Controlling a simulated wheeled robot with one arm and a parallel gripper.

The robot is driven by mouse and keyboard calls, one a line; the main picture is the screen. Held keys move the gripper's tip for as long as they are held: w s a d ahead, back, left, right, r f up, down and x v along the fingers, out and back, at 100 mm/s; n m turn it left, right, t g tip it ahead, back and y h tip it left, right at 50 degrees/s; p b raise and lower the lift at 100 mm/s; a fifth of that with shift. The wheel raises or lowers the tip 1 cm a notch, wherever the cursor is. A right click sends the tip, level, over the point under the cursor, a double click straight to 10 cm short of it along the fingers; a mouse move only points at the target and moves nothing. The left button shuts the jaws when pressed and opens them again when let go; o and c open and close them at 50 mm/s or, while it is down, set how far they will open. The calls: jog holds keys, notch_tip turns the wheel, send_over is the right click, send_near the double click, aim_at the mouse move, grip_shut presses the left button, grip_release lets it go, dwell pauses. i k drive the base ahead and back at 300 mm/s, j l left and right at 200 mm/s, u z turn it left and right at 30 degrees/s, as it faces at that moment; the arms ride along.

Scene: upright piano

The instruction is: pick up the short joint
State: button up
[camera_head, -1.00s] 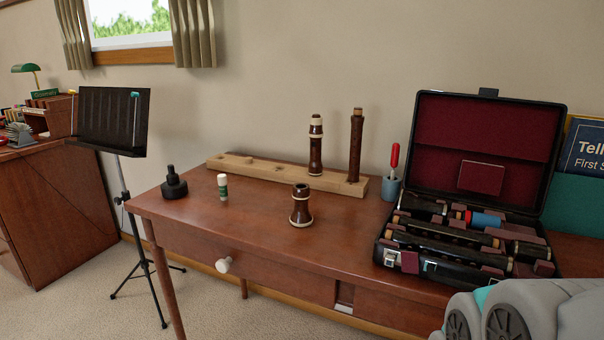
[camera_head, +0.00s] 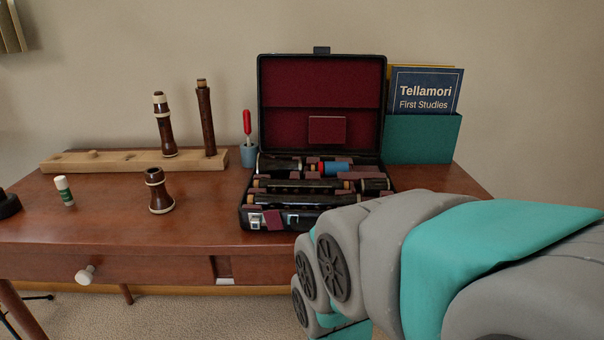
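Several dark brown wooden instrument joints are in view, and I cannot tell for certain which one is the short joint. A squat, flared piece with pale rings (camera_head: 160,192) stands upright alone on the table. On the wooden peg rack (camera_head: 110,167) a joint with white rings (camera_head: 164,125) and a slimmer, taller plain joint (camera_head: 206,120) stand upright. More dark joints (camera_head: 300,200) lie in the open black case (camera_head: 322,100) with its red lining. My arm covers the lower right, close to the case's front right corner. My gripper is not in view.
A glue-stick-like tube (camera_head: 64,191) and a dark round object (camera_head: 8,204) stand on the table's left. A blue cup (camera_head: 248,156) holds a red-handled tool beside the case. A teal holder (camera_head: 424,138) with books stands at right. The table's front left is bare.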

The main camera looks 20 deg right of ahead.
aim_at(370, 186)
jog(key=l+u, duration=0.15)
jog(key=l, duration=0.45)
jog(key=k+l+u, duration=0.1)
jog(key=l, duration=0.55)
jog(key=k+l+u, duration=0.15)
jog(key=l, duration=0.45)
